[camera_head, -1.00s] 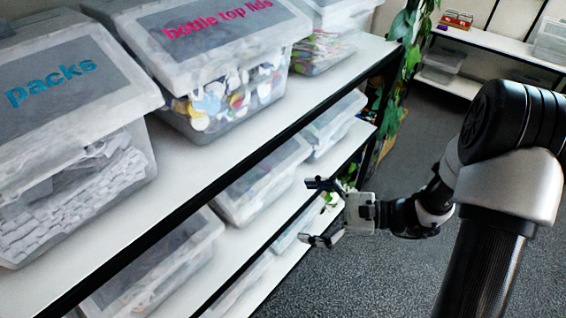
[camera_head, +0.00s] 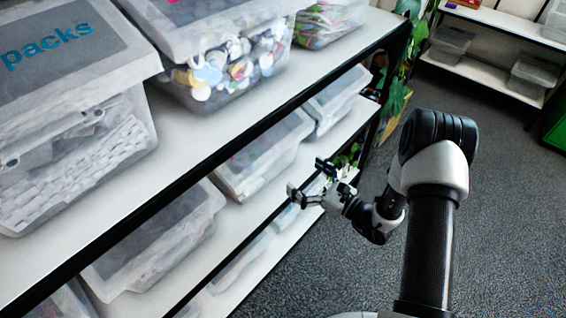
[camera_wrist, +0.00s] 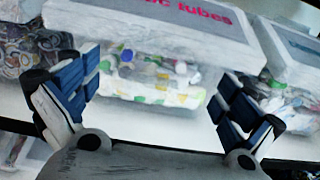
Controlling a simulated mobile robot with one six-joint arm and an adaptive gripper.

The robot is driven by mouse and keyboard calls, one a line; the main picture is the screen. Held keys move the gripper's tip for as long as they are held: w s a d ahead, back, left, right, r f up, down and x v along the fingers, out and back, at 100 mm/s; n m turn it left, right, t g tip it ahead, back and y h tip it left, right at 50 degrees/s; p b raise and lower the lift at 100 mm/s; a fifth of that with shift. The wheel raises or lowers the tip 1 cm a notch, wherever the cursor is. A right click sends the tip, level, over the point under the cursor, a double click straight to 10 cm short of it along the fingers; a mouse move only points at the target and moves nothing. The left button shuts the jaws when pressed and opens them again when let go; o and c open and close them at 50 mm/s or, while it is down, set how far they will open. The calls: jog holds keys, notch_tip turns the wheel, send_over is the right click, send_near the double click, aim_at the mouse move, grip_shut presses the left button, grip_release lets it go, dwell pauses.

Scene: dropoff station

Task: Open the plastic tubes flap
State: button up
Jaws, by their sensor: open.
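The plastic tubes bin (camera_wrist: 150,85) is a clear box with a white top flap (camera_wrist: 150,30), centred in the wrist view. Its label (camera_wrist: 200,12) is cut off by the top edge, but "ic tubes" can be read in pink. The flap looks down over the box. Colourful items show through the front wall. My gripper (camera_wrist: 158,68) is open and empty, one finger on each side of the box front, seemingly apart from it. In the head view my gripper (camera_head: 307,177) is beside the lower shelves. I cannot tell which bin there is the tubes bin.
A packs bin (camera_head: 70,140) and a bottle top bin (camera_head: 230,65) stand on the upper shelf (camera_head: 180,140). More clear bins (camera_head: 265,150) fill the shelf below. Shelf edges run close beside my gripper. The grey carpet (camera_head: 500,230) at right is clear.

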aim_at(283, 160)
jog(key=b+x, duration=0.1)
jog(key=x, duration=0.7)
jog(key=shift+w+a, duration=0.15)
jog(key=c, duration=1.4)
jog(key=shift+r, duration=0.1)
jog(key=shift+c, duration=0.2)
jog(key=shift+r, duration=0.1)
